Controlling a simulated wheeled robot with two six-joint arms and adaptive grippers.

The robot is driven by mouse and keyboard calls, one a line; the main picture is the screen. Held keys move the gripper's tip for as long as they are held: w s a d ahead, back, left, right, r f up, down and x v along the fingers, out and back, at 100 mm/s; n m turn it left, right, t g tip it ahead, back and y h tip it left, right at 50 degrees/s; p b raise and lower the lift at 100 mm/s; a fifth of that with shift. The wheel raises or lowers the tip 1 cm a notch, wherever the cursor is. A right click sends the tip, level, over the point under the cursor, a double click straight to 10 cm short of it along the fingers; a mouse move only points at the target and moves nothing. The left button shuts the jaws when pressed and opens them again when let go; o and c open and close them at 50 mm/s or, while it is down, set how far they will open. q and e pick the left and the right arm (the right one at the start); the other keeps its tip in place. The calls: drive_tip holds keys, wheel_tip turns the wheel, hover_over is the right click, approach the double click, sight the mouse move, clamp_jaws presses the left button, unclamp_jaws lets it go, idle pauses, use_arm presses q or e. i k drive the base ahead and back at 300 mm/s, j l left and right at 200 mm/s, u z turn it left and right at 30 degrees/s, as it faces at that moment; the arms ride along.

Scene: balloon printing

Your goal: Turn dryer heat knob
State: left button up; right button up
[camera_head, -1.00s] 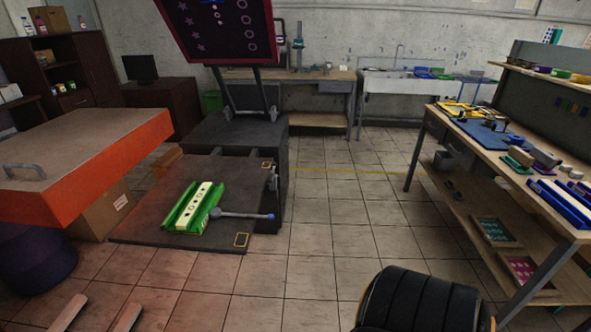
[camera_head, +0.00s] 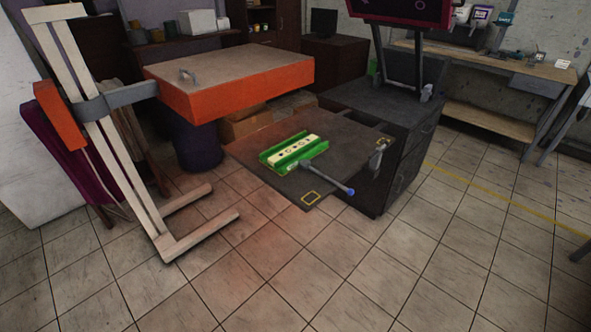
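The dryer appears to be the wide orange slab (camera_head: 240,93) with a tan top and a small grey handle (camera_head: 187,76). A grey arm (camera_head: 130,95) joins it to a tall pale stand (camera_head: 98,130) at the left. A small orange box (camera_head: 59,115) is fixed to the stand. I cannot make out a heat knob on the slab or the box; it may be hidden or too small. Neither of my grippers is in view.
A dark press platen (camera_head: 250,150) right of the dryer holds a green tray (camera_head: 285,155) with a cream strip and a grey lever (camera_head: 325,177). The stand's two feet (camera_head: 200,235) reach out along the tiles. The tiled floor (camera_head: 380,275) in front is clear.

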sight(43, 116)
drive_tip(key=u, duration=1.3)
drive_tip(key=i+j, duration=0.3)
drive_tip(key=i+j+z, duration=0.1)
drive_tip(key=i+j, duration=0.15)
drive_tip(key=j, duration=0.2)
drive_tip(key=i+j+z, duration=0.1)
drive_tip(key=i+j, duration=0.15)
drive_tip(key=j, duration=0.15)
drive_tip(key=i+j, duration=0.25)
drive_tip(key=j, duration=0.15)
drive_tip(key=i+j+z, duration=0.1)
drive_tip(key=i+j, duration=0.15)
drive_tip(key=j, duration=0.15)
